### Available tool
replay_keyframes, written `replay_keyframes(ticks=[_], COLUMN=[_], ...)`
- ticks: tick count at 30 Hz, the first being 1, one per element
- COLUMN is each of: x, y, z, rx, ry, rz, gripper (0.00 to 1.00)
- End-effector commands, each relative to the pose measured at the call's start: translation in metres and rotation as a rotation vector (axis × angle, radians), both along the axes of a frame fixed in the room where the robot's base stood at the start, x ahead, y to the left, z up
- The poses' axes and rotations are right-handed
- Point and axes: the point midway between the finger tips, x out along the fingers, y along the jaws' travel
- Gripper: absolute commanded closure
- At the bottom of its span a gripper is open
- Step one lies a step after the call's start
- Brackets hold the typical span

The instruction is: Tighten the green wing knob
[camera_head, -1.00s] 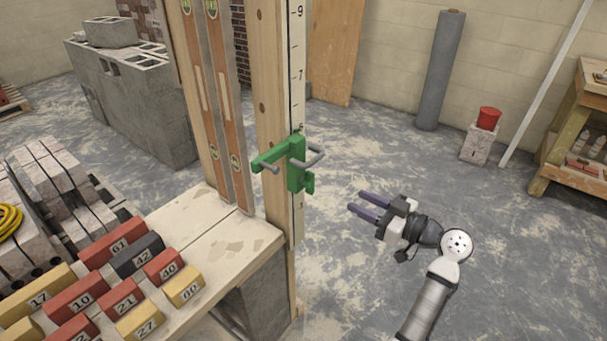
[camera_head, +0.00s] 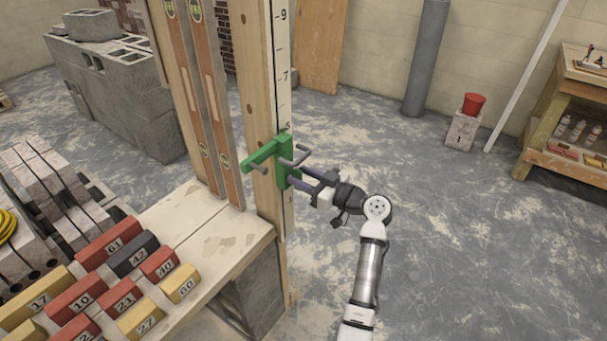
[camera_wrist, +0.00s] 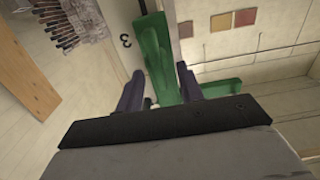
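The green clamp (camera_head: 284,172) sits on the upright wooden post, with grey bars projecting from it; it also shows in the wrist view (camera_wrist: 157,60). The green wing knob, low on the clamp's right side, is hidden behind my fingers in the head view, and I cannot pick it out clearly from the clamp in the wrist view. My gripper (camera_head: 308,181) is at the clamp's lower right, fingers pointing left at it. In the wrist view the purple fingers (camera_wrist: 160,92) are apart, with green between them. Contact cannot be told.
The post (camera_head: 258,110) carries a numbered white scale (camera_head: 282,75). A ledge (camera_head: 225,240) at left holds numbered blocks (camera_head: 122,297). Two levels (camera_head: 215,95) lean beside the post.

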Motion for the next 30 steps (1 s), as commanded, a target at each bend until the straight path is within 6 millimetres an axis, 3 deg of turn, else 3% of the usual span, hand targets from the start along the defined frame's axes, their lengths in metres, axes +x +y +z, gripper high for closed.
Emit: replay_keyframes(ticks=[8,16,30], x=[0.0007,0.0004,0.0011], y=[0.0010,0.0008,0.0005], z=[-0.0004,-0.0004,-0.0023], rx=[0.000,0.000,0.028], ry=[0.000,0.000,0.042], rz=[0.000,0.000,0.001], gripper=[0.64,0.99,1.00])
